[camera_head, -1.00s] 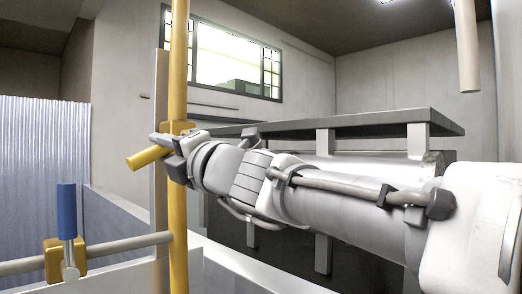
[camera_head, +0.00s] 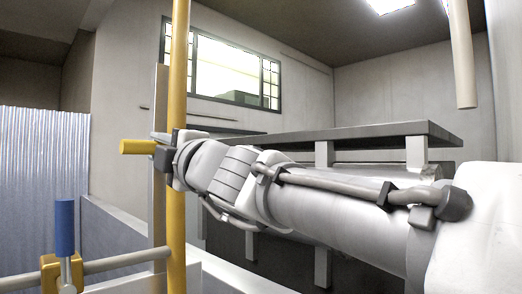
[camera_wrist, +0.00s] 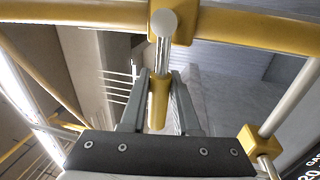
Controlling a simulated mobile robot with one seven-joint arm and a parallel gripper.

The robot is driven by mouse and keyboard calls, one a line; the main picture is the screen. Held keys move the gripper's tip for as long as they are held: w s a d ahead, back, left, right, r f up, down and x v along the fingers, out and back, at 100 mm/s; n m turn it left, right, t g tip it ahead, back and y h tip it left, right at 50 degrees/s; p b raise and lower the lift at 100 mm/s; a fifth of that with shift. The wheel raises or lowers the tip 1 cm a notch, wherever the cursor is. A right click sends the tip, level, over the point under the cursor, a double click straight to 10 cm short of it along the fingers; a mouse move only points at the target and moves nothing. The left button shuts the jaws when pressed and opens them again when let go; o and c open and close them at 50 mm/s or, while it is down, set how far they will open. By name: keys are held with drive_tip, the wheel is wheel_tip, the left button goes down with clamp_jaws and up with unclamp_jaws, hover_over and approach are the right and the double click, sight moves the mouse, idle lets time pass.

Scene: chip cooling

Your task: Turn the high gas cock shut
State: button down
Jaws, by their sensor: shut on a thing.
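The high gas cock's yellow handle (camera_head: 137,147) sticks out to the left of the upright yellow gas pipe (camera_head: 177,225), about level and across it. My gripper (camera_head: 165,152) is shut on the handle beside the pipe; its fingers partly hide the cock body. In the wrist view the yellow handle (camera_wrist: 158,104) lies between my two fingers (camera_wrist: 159,85). A metal stem (camera_wrist: 163,55) with a round end joins it to the yellow cock body (camera_wrist: 183,22) on the pipe.
A lower cock with a blue upright handle (camera_head: 64,228) sits on a grey pipe (camera_head: 120,261) at lower left. A grey shelf (camera_head: 350,136) stands behind my arm. A hanging pipe (camera_head: 461,60) is at upper right. A corrugated sheet (camera_head: 40,190) stands at left.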

drive_tip(key=shift+r, duration=0.15)
drive_tip(key=c, duration=0.7)
unclamp_jaws()
drive_tip(key=shift+o, duration=0.2)
drive_tip(key=shift+d, duration=0.1)
drive_tip(key=v, duration=1.7)
drive_tip(key=shift+f, duration=0.25)
drive_tip(key=shift+d, duration=0.1)
